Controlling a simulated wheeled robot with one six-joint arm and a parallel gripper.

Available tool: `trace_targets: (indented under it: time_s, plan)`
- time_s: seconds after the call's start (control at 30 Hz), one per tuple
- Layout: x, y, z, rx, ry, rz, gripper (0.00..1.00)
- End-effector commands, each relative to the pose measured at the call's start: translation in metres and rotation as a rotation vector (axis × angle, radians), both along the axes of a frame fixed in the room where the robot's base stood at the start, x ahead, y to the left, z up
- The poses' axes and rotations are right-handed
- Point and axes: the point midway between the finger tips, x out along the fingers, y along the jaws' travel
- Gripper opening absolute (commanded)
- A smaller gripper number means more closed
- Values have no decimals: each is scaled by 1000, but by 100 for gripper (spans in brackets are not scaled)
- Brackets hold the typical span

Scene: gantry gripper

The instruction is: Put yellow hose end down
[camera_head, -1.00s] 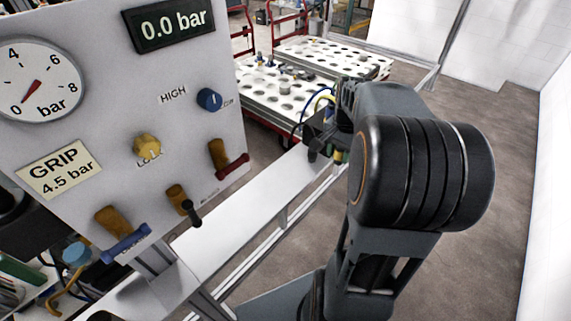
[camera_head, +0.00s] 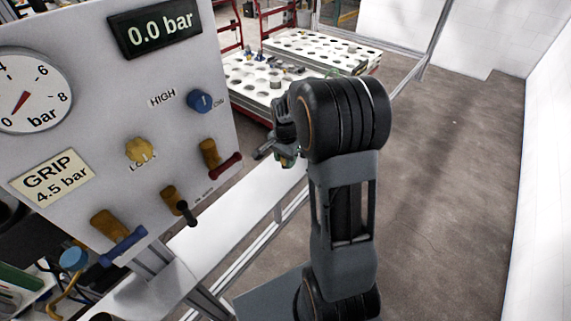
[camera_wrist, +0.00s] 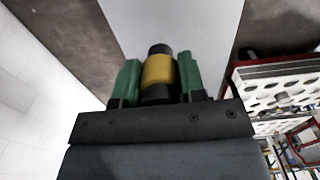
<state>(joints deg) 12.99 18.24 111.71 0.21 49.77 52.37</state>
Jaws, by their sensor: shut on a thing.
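In the wrist view my gripper (camera_wrist: 158,82) has green fingers shut on the yellow hose end (camera_wrist: 158,70), a short piece with a yellow band and dark ends. A bare pale grey surface (camera_wrist: 200,22) lies beyond it in that view; I cannot tell whether the hose end touches it. In the head view my gripper (camera_head: 284,160) is near the far end of the white ledge, right of the panel, and mostly hidden behind my arm.
The upright panel (camera_head: 75,95) carries a gauge, a 0.0 bar display (camera_head: 157,25), knobs and valve handles. The white ledge (camera_head: 225,225) beside it is clear. White perforated racks (camera_head: 255,85) stand behind. Open floor (camera_head: 450,190) and a white wall (camera_head: 550,150) are at right.

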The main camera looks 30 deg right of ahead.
Motion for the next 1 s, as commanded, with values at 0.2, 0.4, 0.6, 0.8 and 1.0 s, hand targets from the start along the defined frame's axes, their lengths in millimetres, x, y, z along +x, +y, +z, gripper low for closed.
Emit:
trace_targets:
  time_s: [0.2, 0.4, 0.6, 0.8, 1.0]
  plan:
    - [-1, 0, -27, 1, 3, 0, 14]
    - [0, 0, -30, 0, 1, 1, 14]
    - [0, 0, -31, 0, 1, 1, 14]
    - [-1, 0, -33, 0, 1, 1, 48]
    - [-1, 0, -33, 0, 1, 1, 63]
